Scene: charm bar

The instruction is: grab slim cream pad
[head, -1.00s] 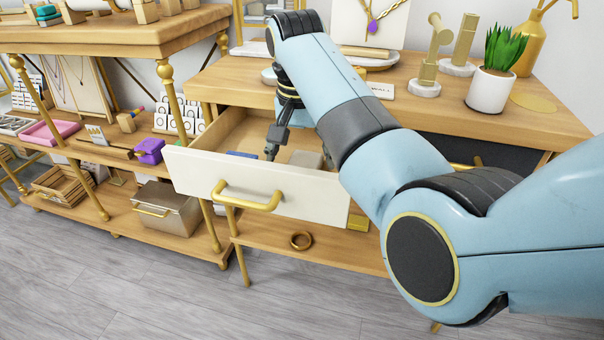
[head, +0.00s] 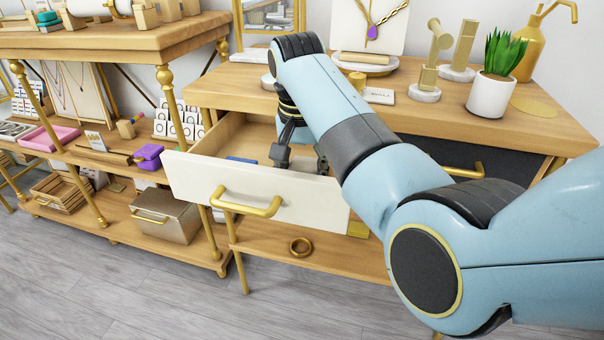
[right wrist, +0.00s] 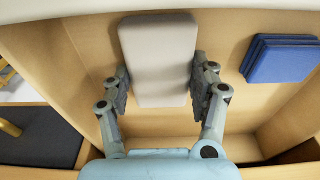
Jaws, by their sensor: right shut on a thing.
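The slim cream pad (right wrist: 158,50) lies in the open drawer, a pale rounded block. In the right wrist view it is between the two fingers of my right gripper (right wrist: 160,82), which is shut on its sides. In the head view my right gripper (head: 301,158) reaches down into the drawer (head: 255,190), and the pad is mostly hidden by the fingers and the drawer front. My left gripper is not in view.
A blue stack of pads (right wrist: 280,58) lies beside the cream pad in the drawer. The drawer's wooden walls stand close around the gripper. Above is the tabletop with a potted plant (head: 490,92) and stands. A shelf unit (head: 110,165) stands at left.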

